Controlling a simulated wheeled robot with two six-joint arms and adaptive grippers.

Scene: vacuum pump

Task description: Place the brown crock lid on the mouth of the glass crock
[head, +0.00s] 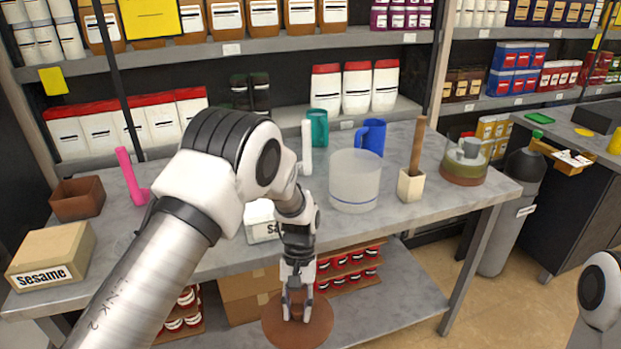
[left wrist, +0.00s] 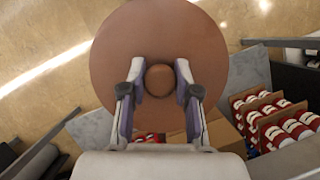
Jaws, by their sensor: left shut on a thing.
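The brown crock lid (head: 316,332) is a round disc with a knob. My left gripper (head: 297,308) is shut on its knob and holds it in front of the table, lower in the picture than the tabletop's front edge. In the left wrist view the brown lid (left wrist: 160,30) is seen face on, with its knob between the fingers of the left gripper (left wrist: 160,82). The glass crock (head: 354,182), a frosted clear cylinder, stands upright on the table, its mouth uncovered, up and to the right of the lid. My right gripper is out of view.
A beige pot with a wooden pestle (head: 411,185) stands right of the crock. A blue mug (head: 371,136), a teal mug (head: 319,127) and a white upright item (head: 307,147) stand behind it. A Sesame box (head: 50,255) is at left.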

